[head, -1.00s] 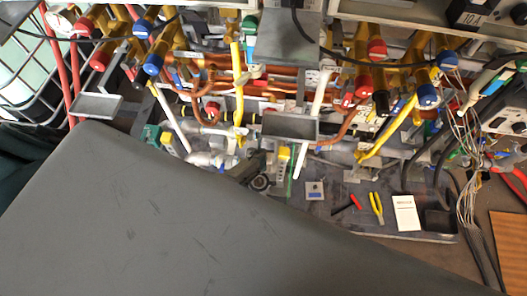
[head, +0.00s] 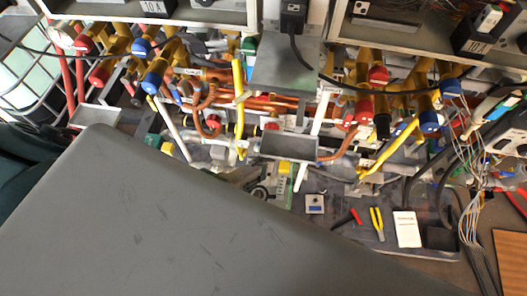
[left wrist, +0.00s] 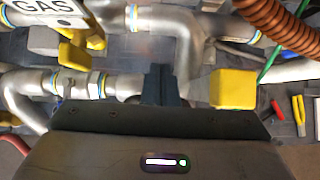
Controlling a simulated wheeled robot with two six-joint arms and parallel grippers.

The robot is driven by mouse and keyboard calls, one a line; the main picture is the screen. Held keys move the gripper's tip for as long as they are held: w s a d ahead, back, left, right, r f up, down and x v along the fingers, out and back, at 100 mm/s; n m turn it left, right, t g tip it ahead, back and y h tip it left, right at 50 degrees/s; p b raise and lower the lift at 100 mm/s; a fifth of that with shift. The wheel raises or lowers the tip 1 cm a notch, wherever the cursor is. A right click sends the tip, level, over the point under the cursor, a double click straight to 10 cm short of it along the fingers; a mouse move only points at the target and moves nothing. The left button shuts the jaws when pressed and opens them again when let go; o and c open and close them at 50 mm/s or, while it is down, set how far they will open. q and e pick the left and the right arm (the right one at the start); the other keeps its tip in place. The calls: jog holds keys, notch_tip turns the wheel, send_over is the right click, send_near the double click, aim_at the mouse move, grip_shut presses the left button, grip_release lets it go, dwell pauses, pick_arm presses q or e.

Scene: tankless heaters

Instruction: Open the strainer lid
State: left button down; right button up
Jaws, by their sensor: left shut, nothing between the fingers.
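My left gripper (left wrist: 163,85) is shut and empty in the left wrist view. Its dark fingertips are close together beside a silver pipe fitting (left wrist: 115,85). A yellow block (left wrist: 233,88) is just right of the fingertips, apart from them. A second yellow fitting (left wrist: 80,55) is up and to the left. I cannot tell which part is the strainer lid, and the gripper body hides what lies below. In the head view, the area around the yellow block (head: 284,168) is partly blocked and the fingers cannot be made out clearly. My right gripper is not in view.
Copper, yellow and silver pipes crowd the heater bench. A corrugated copper hose (left wrist: 285,25) runs at the upper right. Pliers with yellow handles (head: 377,222), a red-handled tool (head: 354,217) and a white card (head: 407,228) lie on the tray. Black cables hang at right.

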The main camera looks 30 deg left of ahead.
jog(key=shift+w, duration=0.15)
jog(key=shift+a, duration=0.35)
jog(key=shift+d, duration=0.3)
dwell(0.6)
